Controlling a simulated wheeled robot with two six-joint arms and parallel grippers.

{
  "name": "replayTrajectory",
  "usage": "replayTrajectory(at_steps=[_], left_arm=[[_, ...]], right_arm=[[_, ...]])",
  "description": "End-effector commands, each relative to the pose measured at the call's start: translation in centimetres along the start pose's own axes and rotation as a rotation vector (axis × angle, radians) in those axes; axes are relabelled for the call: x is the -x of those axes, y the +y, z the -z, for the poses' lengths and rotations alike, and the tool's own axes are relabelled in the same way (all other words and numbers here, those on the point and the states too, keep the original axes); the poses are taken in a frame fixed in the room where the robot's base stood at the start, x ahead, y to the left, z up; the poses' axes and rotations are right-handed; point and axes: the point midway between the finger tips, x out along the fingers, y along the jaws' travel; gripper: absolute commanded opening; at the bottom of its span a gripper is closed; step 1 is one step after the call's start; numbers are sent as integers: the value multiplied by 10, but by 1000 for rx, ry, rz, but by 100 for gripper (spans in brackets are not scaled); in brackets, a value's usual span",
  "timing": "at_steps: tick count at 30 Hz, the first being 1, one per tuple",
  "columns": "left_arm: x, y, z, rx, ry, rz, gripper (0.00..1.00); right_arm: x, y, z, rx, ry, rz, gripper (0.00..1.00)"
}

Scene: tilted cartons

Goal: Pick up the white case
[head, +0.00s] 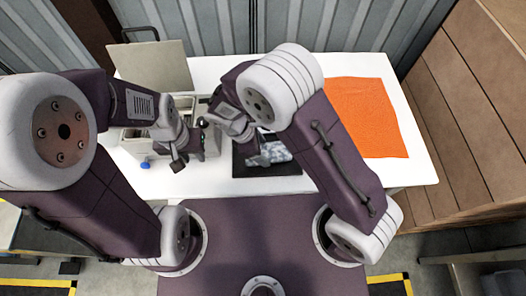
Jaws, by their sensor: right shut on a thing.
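A pale, mottled grey-white case (278,151) is over a black mat (240,168) near the middle of the white table. My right gripper (262,152) reaches down to the case and is shut on it; the arm hides part of the contact. I cannot tell whether the case is lifted off the mat. My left gripper (190,158) is open and appears empty, left of the mat and in front of an open box. My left arm hides part of that box.
The open beige box (128,143) has a raised lid (155,66). A small blue object (145,164) lies by its front. An orange cloth (366,118) covers the table's right side. Wooden crates (465,120) stand right of the white table (400,176); a corrugated wall is behind.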

Motion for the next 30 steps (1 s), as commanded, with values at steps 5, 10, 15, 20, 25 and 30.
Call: replayTrajectory(at_steps=[5, 10, 15, 20, 25, 30], left_arm=[[-3, 0, 0, 0, 0, 0, 31], [-6, 0, -1, 0, 0, 0, 31], [-7, 0, -1, 0, 0, 0, 31], [-7, 0, -1, 0, 0, 0, 31], [-7, 0, -1, 0, 0, 0, 31], [-7, 0, -1, 0, 0, 0, 31]], right_arm=[[29, -11, -9, 3, 2, -3, 28], [51, -51, -15, 5, 2, -4, 28], [74, -89, -20, 4, 2, -3, 28], [86, -110, -23, 2, 1, -1, 28], [90, -116, -24, 0, 0, 0, 28], [90, -116, -24, 0, -1, 1, 28]])
